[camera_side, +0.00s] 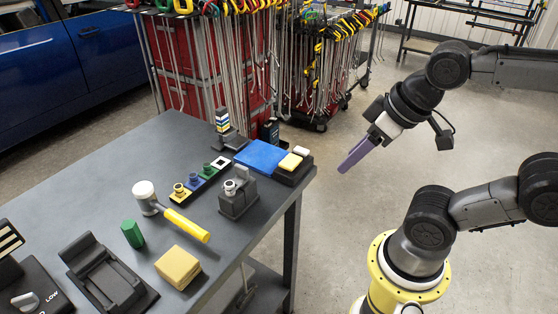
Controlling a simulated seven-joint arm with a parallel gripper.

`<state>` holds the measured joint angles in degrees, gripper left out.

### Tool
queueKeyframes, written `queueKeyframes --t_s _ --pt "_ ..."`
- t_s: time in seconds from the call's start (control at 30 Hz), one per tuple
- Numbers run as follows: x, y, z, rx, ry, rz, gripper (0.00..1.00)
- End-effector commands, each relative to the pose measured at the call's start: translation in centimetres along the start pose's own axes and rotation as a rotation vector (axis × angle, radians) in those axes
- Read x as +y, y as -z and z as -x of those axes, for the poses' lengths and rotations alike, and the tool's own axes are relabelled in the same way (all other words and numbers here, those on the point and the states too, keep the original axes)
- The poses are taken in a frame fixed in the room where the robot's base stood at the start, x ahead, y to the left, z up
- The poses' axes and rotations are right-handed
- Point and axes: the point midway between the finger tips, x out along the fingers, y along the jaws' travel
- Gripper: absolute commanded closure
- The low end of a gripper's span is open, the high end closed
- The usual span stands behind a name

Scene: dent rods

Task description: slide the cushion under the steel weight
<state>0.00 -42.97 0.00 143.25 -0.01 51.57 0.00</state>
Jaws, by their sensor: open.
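My gripper (355,154) has purple fingers and hangs over the floor, to the right of and clear of the table. From this side its fingers overlap, and nothing shows between them. A yellow block (178,267), which may be the cushion, lies at the table's near edge. A flat blue pad (260,157) at the far right corner could also be a cushion. A dark grey block with a silver top (238,193) stands near the right edge; it may be the steel weight, but I cannot tell for sure. Neither the yellow block nor the blue pad is under it.
A mallet with a white head (145,192) and yellow handle (187,224) lies mid-table. A green block (132,233), a black cradle (108,275) and a rack of coloured pieces (200,182) stand nearby. A black tray (293,174) holds small pads. The table's far left is bare.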

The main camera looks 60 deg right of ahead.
Motion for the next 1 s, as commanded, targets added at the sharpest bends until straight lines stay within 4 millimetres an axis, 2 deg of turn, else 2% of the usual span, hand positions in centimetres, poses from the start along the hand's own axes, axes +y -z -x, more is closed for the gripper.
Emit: queueKeyframes --t_s 0.37,0.53,0.67,0.77,0.9,1.0 --pt "0.0 0.0 0.0 0.000 0.000 0.000 0.50" --pt "0.0 -0.1 0.1 -0.004 0.000 0.032 0.77" --pt "0.3 1.8 0.3 -0.039 -0.005 0.109 1.00" --pt "1.3 3.6 -0.7 -0.123 -0.014 0.136 1.00" --pt "3.5 5.6 -3.5 -0.264 -0.018 0.132 1.00" --pt "5.4 6.3 -5.8 -0.360 -0.011 0.102 1.00"
